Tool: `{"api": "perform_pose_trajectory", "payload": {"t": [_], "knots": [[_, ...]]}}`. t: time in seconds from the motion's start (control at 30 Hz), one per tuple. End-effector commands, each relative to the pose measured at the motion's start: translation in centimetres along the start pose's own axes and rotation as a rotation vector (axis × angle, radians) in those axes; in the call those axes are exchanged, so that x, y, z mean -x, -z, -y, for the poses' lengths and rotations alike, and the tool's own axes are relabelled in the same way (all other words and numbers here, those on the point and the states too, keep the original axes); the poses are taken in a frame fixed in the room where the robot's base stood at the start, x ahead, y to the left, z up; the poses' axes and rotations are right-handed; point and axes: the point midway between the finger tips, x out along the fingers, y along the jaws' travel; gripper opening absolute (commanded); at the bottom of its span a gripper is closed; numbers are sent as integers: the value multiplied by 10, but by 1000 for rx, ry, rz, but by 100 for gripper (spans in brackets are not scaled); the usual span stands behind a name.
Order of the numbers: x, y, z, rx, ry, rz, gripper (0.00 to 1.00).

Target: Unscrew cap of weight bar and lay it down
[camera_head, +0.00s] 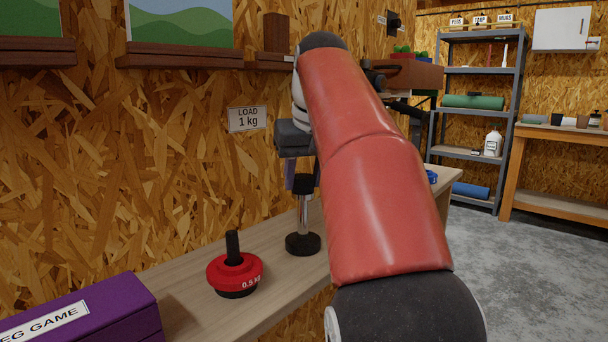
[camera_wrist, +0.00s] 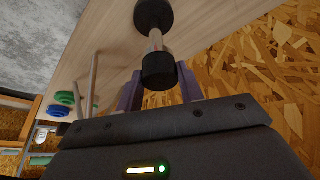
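The weight bar (camera_head: 303,213) stands upright on the bench, a slim metal rod on a round black base (camera_head: 303,244). Its black cap (camera_head: 303,184) is at the top of the rod. In the wrist view the cap (camera_wrist: 159,70) is between the two purple fingers of my gripper (camera_wrist: 160,78), with the rod and base beyond it. My gripper comes from above and its fingers look closed against the cap's sides. The cap is on the rod. My red arm hides part of the bench to the right.
A red 0.5 kg weight (camera_head: 222,273) sits around a black post in front of the bar. A purple box (camera_head: 95,312) is at the near left. A "LOAD 1 kg" sign (camera_head: 247,119) hangs on the wall. Bare bench lies between weight and bar.

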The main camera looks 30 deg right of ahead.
Motion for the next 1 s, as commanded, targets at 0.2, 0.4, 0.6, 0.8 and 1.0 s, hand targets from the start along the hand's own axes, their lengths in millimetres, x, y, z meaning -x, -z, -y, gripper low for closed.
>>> {"api": "perform_pose_trajectory", "payload": {"t": [0.2, 0.4, 0.6, 0.8, 1.0], "knots": [[0, 0, 0, 2, 1, 0, 10], [0, 0, -2, 119, 51, 1, 10], [0, 0, -1, 233, 98, 1, 10], [0, 0, -1, 234, 98, 0, 10], [-1, 1, -3, 363, 152, 1, 10]]}}
